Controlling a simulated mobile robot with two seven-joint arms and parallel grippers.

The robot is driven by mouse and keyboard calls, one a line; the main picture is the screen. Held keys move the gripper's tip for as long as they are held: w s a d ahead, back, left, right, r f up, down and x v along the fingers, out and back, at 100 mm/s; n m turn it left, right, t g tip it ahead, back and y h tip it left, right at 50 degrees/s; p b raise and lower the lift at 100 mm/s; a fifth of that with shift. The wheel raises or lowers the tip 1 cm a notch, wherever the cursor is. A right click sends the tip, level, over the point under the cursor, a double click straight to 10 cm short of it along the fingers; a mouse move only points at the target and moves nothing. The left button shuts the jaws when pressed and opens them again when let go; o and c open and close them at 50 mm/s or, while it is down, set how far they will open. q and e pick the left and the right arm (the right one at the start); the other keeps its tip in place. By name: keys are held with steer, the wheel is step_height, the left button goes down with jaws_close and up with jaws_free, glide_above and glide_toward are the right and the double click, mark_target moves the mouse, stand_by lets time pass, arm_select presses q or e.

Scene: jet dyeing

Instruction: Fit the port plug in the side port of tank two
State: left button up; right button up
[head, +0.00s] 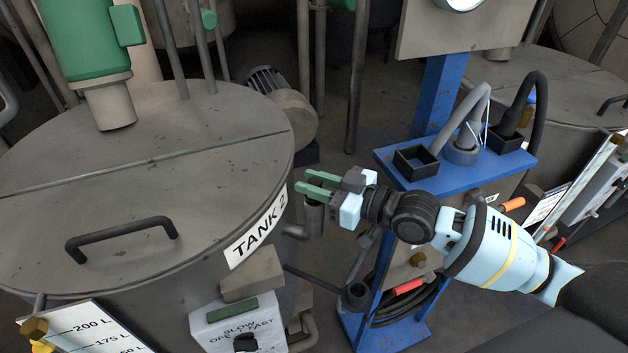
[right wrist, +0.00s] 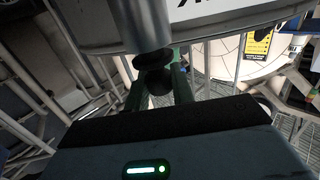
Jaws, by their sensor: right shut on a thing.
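Tank two (head: 120,190) is the large grey vessel on the left, with a "TANK 2" label (head: 257,237) on its rim. In the right wrist view the fingers are shut on the dark port plug (right wrist: 155,80), whose round flange is close to the end of the grey port pipe (right wrist: 148,28). I cannot tell whether the plug is seated in it. My left gripper is not in view.
A blue stand (head: 465,165) with black square holders and a grey hose is right of the gripper. A control box (head: 238,325) sits below the tank label. A dark cup-ended rod (head: 354,294) is below the gripper. A lid handle (head: 122,235) rises from the tank top.

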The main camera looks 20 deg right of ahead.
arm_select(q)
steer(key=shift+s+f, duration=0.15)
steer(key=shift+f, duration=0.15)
arm_select(e)
steer(key=shift+f, duration=0.45)
steer(key=o, duration=1)
steer(key=shift+o, duration=0.2)
step_height(320, 180, up, 4)
steer(key=shift+r, duration=0.1)
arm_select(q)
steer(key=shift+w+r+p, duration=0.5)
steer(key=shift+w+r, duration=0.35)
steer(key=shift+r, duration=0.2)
arm_select(e)
steer(key=s+a, duration=0.2)
steer(key=s, duration=0.5)
steer(key=s+a, duration=0.2)
steer(key=s, duration=0.6)
steer(key=shift+s+a+r, duration=0.2)
steer(key=shift+a+r, duration=0.05)
steer(key=shift+r, duration=0.2)
